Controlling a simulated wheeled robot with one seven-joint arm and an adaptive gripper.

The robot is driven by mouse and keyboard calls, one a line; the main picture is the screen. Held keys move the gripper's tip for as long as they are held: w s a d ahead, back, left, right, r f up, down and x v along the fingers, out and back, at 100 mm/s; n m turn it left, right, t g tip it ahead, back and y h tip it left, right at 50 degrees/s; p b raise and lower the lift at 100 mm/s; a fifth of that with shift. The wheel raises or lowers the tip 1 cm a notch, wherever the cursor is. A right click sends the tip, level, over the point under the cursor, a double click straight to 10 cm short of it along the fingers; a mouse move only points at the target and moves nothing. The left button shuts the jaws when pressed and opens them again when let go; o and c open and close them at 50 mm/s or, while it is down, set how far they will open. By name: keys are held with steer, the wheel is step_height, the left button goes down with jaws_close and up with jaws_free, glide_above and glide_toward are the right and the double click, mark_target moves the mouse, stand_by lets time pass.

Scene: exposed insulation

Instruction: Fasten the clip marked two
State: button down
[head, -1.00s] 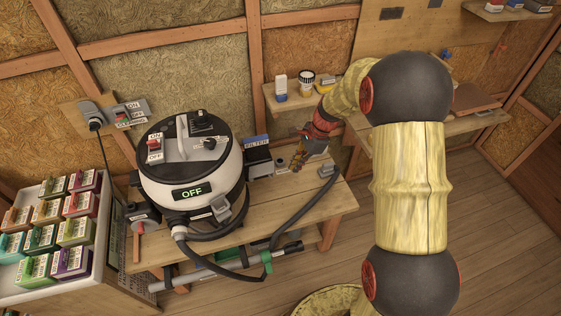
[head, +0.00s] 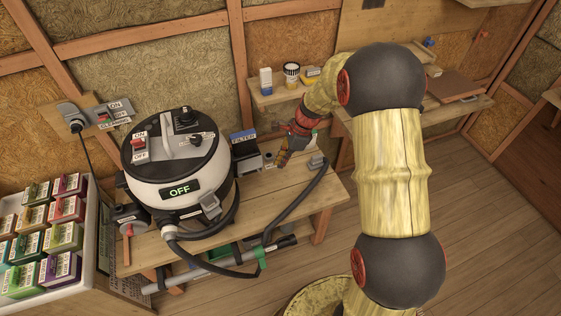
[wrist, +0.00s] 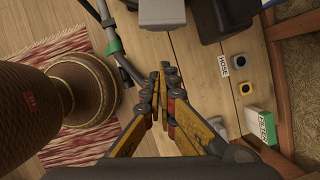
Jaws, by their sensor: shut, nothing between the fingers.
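The vacuum (head: 185,170), a white drum with a black top and a display reading OFF, stands on the wooden bench. A grey clip (head: 210,206) sits on its front right side. No number two is readable on any clip. My gripper (head: 282,162) is over the bench, right of the vacuum and apart from it, near the small black box beside the FILTER label. In the wrist view my gripper (wrist: 160,86) has its yellow fingers together with nothing between them. A grey block (wrist: 162,12) and a black part show above the fingertips there.
A black hose (head: 295,205) runs across the bench right of the vacuum. A shelf (head: 270,98) with small containers is behind. A rack of coloured boxes (head: 45,230) stands left.

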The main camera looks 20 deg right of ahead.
mark_target(252, 168)
steer(key=s+b+x, duration=0.1)
steer(key=b+x, duration=0.2)
steer(key=x, duration=0.4)
steer(key=r, duration=0.1)
steer(key=w+a+r, duration=0.1)
steer(key=a+r, duration=0.1)
steer(key=shift+w+r+b, duration=0.2)
steer(key=shift+w+b, duration=0.1)
steer(key=shift+b, duration=0.05)
steer(key=shift+r, duration=0.1)
steer(key=shift+a+r+h+p, duration=0.1)
steer(key=shift+r+h+p, duration=0.2)
steer(key=shift+p, duration=0.85)
